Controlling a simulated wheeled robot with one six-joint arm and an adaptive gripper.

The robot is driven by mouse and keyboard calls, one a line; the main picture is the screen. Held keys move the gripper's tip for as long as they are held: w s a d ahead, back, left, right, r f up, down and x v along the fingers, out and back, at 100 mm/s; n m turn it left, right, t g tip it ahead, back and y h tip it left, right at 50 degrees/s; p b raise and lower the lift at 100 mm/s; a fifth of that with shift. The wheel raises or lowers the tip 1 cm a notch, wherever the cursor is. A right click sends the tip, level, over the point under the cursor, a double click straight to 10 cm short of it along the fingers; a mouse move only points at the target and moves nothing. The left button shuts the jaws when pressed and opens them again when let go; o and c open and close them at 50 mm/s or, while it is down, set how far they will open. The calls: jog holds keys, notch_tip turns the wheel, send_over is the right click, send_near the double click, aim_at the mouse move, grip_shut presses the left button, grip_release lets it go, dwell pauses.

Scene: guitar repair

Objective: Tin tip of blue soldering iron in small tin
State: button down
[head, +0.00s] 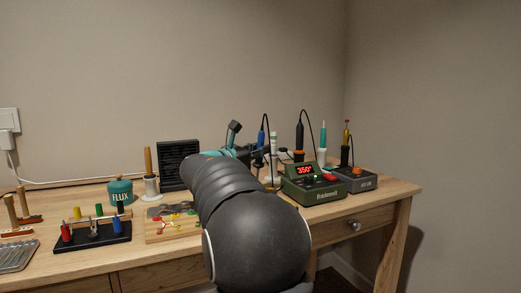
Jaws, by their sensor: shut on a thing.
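The blue soldering iron (261,137) stands roughly upright behind my forearm, with a black cable looping from its top. My gripper (257,154) is mostly hidden by my own arm; its dark end meets the iron, and it is shut on it. The iron's tip is hidden. I cannot make out the small tin; my arm covers part of the bench there.
A green soldering station (313,183) reading 350 and a dark grey unit (354,180) stand right of my arm, with several upright tools behind. A dark fan-like box (179,160), teal flux pot (120,191) and wooden tray (160,231) are left. The wooden bench (395,188) has bare room at right.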

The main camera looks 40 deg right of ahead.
jog(key=shift+r+p, duration=3.05)
jog(key=shift+r, duration=0.5)
jog(key=d+r+p, duration=0.2)
jog(key=d, duration=0.6)
jog(key=shift+p, duration=0.4)
